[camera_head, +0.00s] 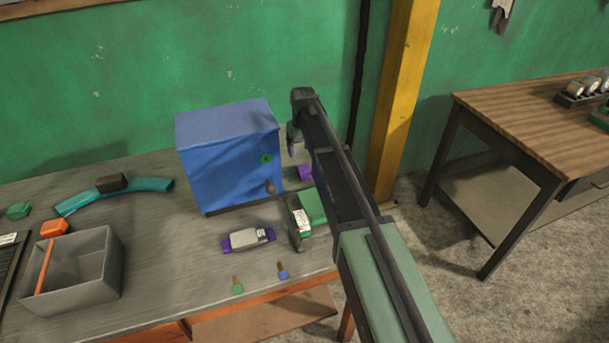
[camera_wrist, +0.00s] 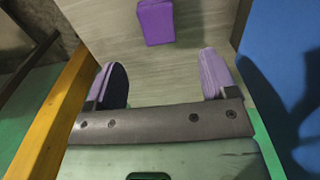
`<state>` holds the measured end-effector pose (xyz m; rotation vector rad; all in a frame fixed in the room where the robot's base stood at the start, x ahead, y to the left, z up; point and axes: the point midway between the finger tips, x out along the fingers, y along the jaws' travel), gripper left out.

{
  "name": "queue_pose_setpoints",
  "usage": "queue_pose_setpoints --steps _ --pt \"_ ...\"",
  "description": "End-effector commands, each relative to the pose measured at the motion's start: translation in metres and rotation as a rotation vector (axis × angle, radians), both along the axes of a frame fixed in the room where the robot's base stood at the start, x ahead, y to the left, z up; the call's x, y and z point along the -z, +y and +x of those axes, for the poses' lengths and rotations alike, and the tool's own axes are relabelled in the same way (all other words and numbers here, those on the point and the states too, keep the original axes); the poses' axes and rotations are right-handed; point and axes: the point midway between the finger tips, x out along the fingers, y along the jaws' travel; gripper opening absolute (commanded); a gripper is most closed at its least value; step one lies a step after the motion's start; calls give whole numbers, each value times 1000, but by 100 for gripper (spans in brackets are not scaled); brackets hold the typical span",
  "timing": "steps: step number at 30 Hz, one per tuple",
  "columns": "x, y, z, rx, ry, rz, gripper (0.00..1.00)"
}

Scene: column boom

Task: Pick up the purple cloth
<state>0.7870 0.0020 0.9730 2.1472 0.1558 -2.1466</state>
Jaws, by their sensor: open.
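A purple folded piece, which looks like the purple cloth (camera_wrist: 155,22), lies on the grey bench top at the top middle of the wrist view. In the head view the purple cloth (camera_head: 304,172) shows small at the right side of the blue cabinet, partly hidden by my arm. My gripper (camera_wrist: 160,68) is open and empty, with its two purple-padded fingers apart. The cloth lies beyond the fingertips, roughly in line with the gap and not touching them. In the head view my gripper (camera_head: 296,143) is above the bench beside the cabinet, largely hidden by my arm.
The blue cabinet (camera_head: 222,155) stands close beside my gripper. A green box (camera_head: 312,206) and a white item with purple ends (camera_head: 243,240) lie in front. A grey bin (camera_head: 95,279) is at left. A yellow post (camera_head: 401,90) and a wooden table (camera_head: 530,125) are at right.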

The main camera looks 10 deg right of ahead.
Motion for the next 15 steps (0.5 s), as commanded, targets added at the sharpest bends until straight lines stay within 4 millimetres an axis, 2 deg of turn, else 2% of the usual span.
queue_pose_setpoints --steps 1,3,6,11,15 --pt "22 0 0 0 0 0 79" --pt "37 0 0 0 0 0 79" --pt "47 0 0 1 0 0 79" --pt "48 0 0 1 0 0 79" --pt "76 -2 1 1 0 0 79"
